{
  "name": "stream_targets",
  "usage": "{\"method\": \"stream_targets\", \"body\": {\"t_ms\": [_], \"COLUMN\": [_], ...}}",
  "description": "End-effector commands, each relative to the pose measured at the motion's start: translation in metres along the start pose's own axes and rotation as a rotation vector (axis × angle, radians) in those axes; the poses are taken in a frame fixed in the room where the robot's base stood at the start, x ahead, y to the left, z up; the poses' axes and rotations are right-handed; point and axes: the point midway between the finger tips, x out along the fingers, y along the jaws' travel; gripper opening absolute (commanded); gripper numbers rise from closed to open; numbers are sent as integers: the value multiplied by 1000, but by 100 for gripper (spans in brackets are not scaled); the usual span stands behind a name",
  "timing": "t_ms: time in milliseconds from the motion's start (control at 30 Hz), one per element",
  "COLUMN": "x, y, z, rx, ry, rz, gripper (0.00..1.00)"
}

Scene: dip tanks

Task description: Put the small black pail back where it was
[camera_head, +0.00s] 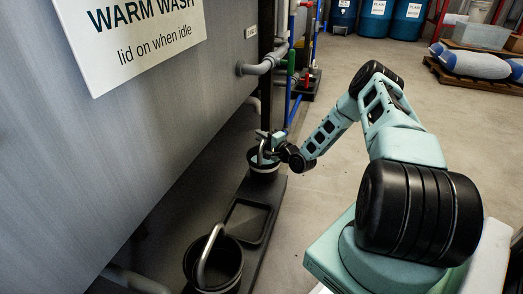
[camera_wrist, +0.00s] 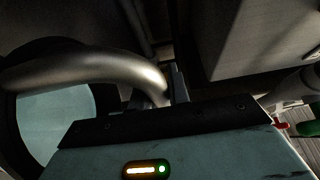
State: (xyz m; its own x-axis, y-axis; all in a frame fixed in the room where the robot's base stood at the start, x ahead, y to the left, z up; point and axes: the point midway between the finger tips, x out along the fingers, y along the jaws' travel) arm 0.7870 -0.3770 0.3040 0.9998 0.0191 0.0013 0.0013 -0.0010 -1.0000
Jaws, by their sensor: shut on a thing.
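The small black pail (camera_head: 264,169) is at the far end of a low dark stand beside the tank. Its grey metal handle stands up, and my gripper (camera_head: 270,143) is shut on it. In the wrist view the thick curved handle (camera_wrist: 85,68) runs into my jaws (camera_wrist: 174,90). Below it shows the round dark pail (camera_wrist: 18,140) with a pale blue-green surface inside. I cannot tell whether the pail's bottom touches the stand or hangs just above it.
The dark stand (camera_head: 272,190) has an empty shallow square recess (camera_head: 247,223) in the middle. A larger-looking black pail (camera_head: 229,267) with a raised handle is at the near end. The grey tank (camera_head: 150,120) walls the left; pipes (camera_head: 263,67) stick out beyond.

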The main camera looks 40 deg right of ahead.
Motion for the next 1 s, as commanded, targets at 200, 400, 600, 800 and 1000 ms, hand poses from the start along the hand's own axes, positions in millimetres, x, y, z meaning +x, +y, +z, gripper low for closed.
{"method": "stream_targets", "body": {"t_ms": [200, 400, 600, 800, 1000], "x": [0, 0, 0, 0, 0], "y": [36, 36, 39, 41, 41], "z": [0, 0, 0, 1, 0], "rx": [0, -1, 0, 1, 1], "ry": [0, -1, 0, 0, 0], "rz": [-3, -4, -3, 1, 1], "gripper": [0, 0, 0, 40, 40]}}
